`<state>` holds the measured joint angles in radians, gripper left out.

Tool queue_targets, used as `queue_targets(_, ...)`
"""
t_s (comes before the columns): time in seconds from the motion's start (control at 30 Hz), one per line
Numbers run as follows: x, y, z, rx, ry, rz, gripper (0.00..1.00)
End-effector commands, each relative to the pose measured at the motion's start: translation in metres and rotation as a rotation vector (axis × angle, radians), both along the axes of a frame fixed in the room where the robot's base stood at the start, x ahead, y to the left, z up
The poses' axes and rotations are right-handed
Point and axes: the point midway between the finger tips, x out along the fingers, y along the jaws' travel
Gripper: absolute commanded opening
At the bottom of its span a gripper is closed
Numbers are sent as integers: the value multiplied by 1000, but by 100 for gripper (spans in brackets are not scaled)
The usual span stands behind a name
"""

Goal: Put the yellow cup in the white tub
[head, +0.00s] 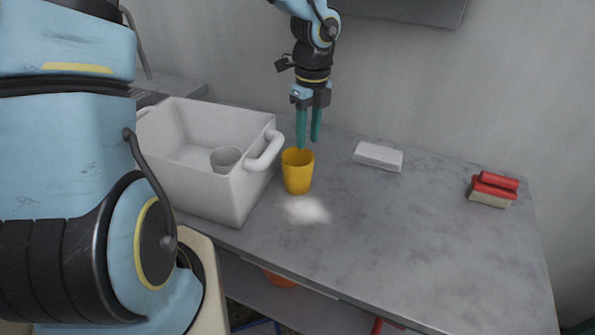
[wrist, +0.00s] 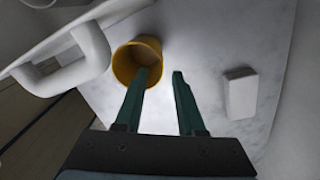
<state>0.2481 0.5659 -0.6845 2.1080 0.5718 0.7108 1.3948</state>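The yellow cup (head: 297,172) stands upright on the grey counter, just right of the white tub (head: 240,190). My gripper (head: 308,143) is above the cup, its teal fingers pointing down and apart. In the wrist view, the left fingertip overlaps the mouth of the yellow cup (wrist: 128,66) and the right fingertip is outside it, to the right. I cannot tell whether the fingers touch the cup. The gripper (wrist: 160,74) is open with nothing held between its fingers. The tub has a thick handle (wrist: 75,65) on the side near the cup.
A grey-white cup (head: 226,158) is inside the tub. A white block (head: 379,156) lies right of the yellow cup, and a red-handled brush (head: 493,189) is farther right. A white patch (head: 306,210) is in front of the cup. The counter's front right (head: 420,250) is clear.

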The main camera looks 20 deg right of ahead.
Motion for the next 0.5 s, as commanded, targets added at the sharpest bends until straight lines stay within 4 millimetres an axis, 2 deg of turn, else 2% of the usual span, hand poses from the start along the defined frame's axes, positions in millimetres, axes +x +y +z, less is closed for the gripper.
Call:
queue_targets(0.1, -2, 1, -20, 3, 4, -2, 38)
queue_targets(0.37, -3, 1, -40, 0, 2, 0, 38)
queue_targets(0.5, -5, 0, -59, 1, 4, -1, 38)
